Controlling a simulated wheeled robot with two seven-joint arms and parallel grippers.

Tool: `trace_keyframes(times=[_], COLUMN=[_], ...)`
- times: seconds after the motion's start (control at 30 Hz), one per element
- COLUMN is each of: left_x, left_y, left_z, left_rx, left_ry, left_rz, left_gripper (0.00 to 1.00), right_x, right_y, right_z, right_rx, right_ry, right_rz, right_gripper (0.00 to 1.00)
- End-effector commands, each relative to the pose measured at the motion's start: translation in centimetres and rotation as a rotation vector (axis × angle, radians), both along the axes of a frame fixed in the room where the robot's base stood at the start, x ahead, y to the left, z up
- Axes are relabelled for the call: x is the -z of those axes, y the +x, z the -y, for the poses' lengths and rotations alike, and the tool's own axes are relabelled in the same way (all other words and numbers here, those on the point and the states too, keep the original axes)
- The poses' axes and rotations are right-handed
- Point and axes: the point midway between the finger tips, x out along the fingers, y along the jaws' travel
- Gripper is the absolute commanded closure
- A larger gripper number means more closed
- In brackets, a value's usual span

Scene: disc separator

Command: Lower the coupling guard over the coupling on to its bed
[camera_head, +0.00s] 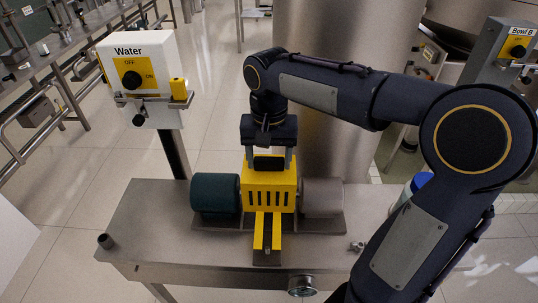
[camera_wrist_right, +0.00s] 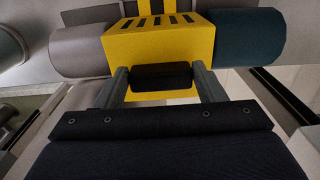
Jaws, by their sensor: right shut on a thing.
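The yellow coupling guard (camera_head: 284,180), a slotted box, is between a dark green cylinder (camera_head: 214,193) and a grey cylinder (camera_head: 322,196). My right gripper (camera_head: 269,163) is above it, pointing down. In the right wrist view the gripper's fingers are on either side of the black grip (camera_wrist_right: 161,76) on the yellow guard (camera_wrist_right: 160,45), shut on it. The coupling is hidden by the guard. The bed (camera_head: 318,225) is a grey-brown plate under the cylinders. I cannot tell whether the guard touches it. My left gripper is out of view.
A yellow channel piece (camera_head: 267,232) extends forward from below the guard. The steel table (camera_head: 150,220) is clear at left. A white Water switch box (camera_head: 140,70) stands behind; a blue-capped container (camera_head: 415,185) is at right.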

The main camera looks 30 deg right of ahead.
Motion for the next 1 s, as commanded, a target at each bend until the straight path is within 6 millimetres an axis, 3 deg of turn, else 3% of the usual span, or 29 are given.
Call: trace_keyframes(times=[0.73, 1.0], left_x=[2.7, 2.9], left_y=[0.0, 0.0], left_z=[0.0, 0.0], left_rx=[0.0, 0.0], left_ry=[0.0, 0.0], left_rz=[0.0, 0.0], left_gripper=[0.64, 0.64], right_x=[3.9, 4.2], right_y=[0.0, 0.0], right_z=[0.0, 0.0], right_rx=[0.0, 0.0], right_ry=[-0.001, 0.0], right_rz=[0.001, 0.001], right_gripper=[0.82, 0.82])
